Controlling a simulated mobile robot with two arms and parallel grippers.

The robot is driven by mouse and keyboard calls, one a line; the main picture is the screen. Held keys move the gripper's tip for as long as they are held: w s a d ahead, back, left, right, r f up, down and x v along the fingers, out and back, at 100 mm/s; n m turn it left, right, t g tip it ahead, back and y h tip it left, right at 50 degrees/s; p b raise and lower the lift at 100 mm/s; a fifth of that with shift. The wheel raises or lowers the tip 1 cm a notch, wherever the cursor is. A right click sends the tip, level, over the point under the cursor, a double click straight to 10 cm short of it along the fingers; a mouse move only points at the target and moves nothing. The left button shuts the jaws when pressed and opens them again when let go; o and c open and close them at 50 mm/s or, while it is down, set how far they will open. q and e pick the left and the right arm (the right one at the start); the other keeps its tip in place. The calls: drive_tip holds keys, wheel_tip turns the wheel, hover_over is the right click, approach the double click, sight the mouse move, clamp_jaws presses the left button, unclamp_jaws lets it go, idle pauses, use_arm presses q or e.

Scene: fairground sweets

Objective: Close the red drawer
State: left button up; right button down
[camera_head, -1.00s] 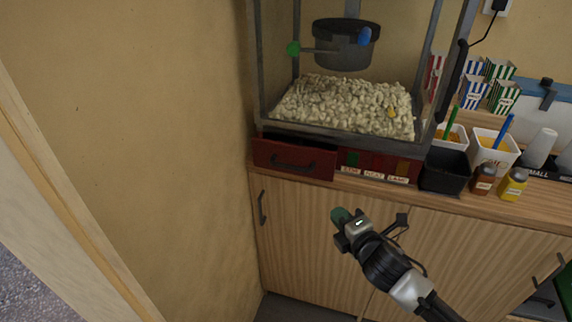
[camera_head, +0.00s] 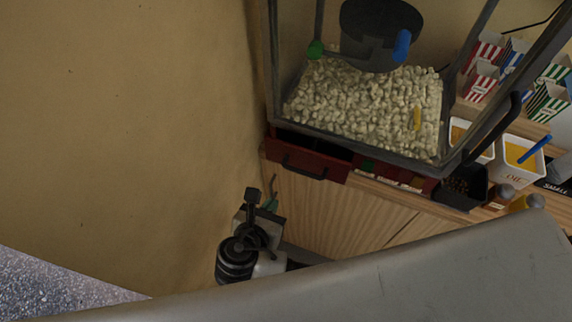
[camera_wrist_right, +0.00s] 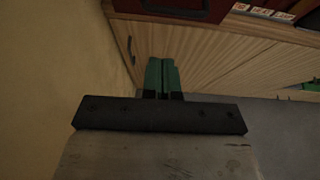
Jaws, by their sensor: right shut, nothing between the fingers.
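The red drawer (camera_head: 318,166) sits at the lower left of the popcorn machine (camera_head: 372,107), above the wooden cabinet. It is pulled partly out: a dark gap shows behind its front, which has a dark handle. In the right wrist view the drawer (camera_wrist_right: 190,10) is cut off at the top edge. My right gripper (camera_head: 270,203) is below and a little left of the drawer, in front of the cabinet and close to the wall, not touching the drawer. Its green fingers (camera_wrist_right: 162,76) are together and empty in the wrist view. My left gripper is not in view.
The plain wall (camera_head: 140,130) stands close on the left. The wooden cabinet (camera_head: 325,210) lies below the counter. A black bin (camera_head: 463,187), an oil tub (camera_head: 520,158) and popcorn boxes stand right of the machine. A large grey surface covers the lower part of the head view.

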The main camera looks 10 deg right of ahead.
drive_tip(key=r+p+x, duration=0.1)
drive_tip(key=p+x, duration=0.2)
drive_tip(key=x, duration=0.9)
drive_tip(key=shift+w+d, duration=0.35)
drive_tip(key=shift+w, duration=0.05)
drive_tip(key=shift+f, duration=0.15)
